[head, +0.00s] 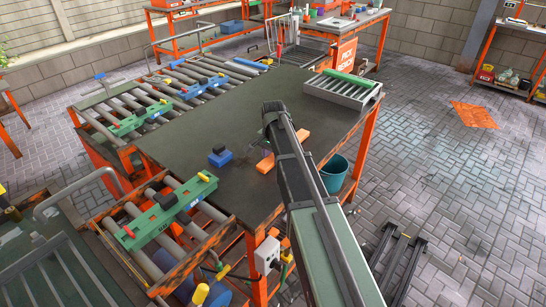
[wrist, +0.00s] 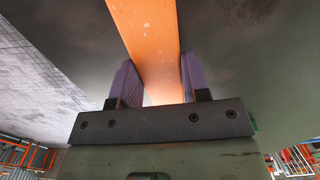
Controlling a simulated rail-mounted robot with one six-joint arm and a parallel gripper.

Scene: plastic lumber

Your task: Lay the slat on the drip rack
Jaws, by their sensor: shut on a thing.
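The orange slat (wrist: 148,40) runs between the two purple-grey fingers of my gripper (wrist: 155,85) in the wrist view, and the fingers are shut on it. In the head view, the slat (head: 265,165) shows on both sides of my arm over the dark bench top; its middle is hidden, as is most of my gripper. I cannot tell whether the slat touches the bench. The drip rack (head: 338,97) is a grey ribbed tray at the bench's far right corner. A green slat (head: 352,78) lies along its far side.
A blue block (head: 220,156) with a dark top sits on the bench (head: 200,130) left of the slat. Roller conveyors (head: 150,105) with green bars line the left side. A teal bucket (head: 334,174) stands below the right edge. The bench top between slat and rack looks clear.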

